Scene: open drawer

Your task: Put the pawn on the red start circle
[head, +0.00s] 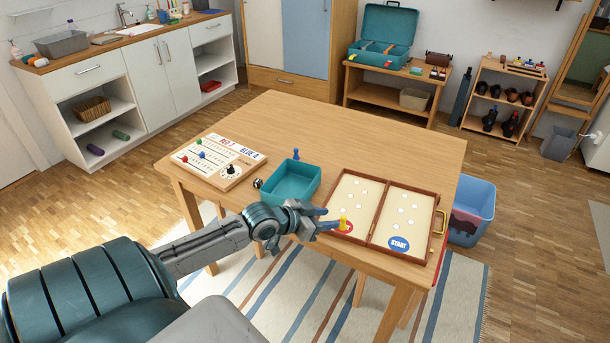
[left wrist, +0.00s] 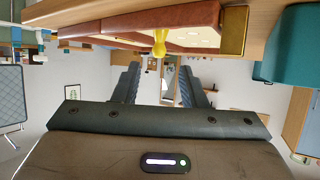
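A yellow pawn (head: 343,222) stands upright on the red circle (head: 348,228) at the near left of the open game board (head: 375,213). The pawn and my gripper cover part of the circle. A blue pawn (head: 296,155) stands behind the teal tray (head: 292,182). My left gripper (head: 333,218) is open and low, just left of the yellow pawn. In the left wrist view, which is upside down, the yellow pawn (left wrist: 159,43) shows beyond the fingertips, in line with the gap between the fingers (left wrist: 158,75), which is empty. My right gripper is not in view.
A blue START circle (head: 399,243) is on the board's right half. A blue bin (head: 473,210) stands right of the table. The table's back is clear.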

